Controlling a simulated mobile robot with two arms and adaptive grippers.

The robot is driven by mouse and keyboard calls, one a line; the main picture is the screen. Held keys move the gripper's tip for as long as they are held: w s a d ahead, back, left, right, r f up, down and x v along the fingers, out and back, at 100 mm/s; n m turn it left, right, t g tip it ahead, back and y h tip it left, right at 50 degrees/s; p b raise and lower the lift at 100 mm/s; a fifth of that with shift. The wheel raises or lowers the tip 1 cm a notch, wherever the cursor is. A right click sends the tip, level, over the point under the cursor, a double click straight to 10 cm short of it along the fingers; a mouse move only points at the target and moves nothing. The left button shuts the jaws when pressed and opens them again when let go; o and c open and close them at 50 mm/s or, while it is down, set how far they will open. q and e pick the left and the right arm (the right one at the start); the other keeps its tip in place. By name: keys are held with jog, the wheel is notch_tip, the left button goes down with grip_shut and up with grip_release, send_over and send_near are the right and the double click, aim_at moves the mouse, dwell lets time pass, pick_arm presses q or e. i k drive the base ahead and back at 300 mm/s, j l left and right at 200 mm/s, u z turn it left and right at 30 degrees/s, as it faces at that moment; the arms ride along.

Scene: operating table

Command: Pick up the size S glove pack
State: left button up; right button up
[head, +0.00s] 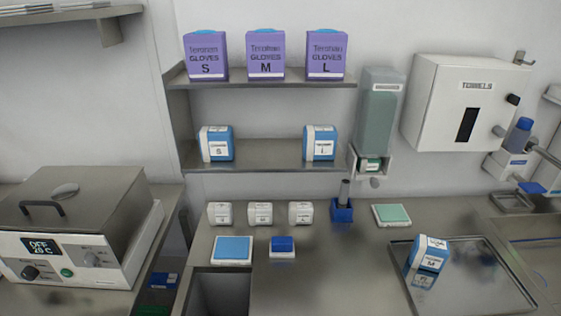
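On the top shelf stands a purple box (206,56) printed "GLOVES S", left of matching boxes marked M (266,55) and L (326,55). On the lower shelf stands a blue and white pack (217,144) with a label that reads S; its smaller print is unclear. A similar pack marked L (319,143) stands to its right on that shelf. Another, marked M (428,254), sits tilted on the metal tray (490,294) at the right. Neither of my grippers is in view.
Several small items sit on the counter (330,270), including white boxes (220,213), a blue pad (232,249) and a blue holder (342,210). A heated bath (75,240) fills the left. A towel dispenser (467,103) hangs at right. The lower shelf (265,153) is bare between its packs.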

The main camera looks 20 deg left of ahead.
aim_at(219, 213)
jog(key=l+u, duration=0.15)
jog(key=u, duration=0.7)
jog(key=k+j, duration=0.05)
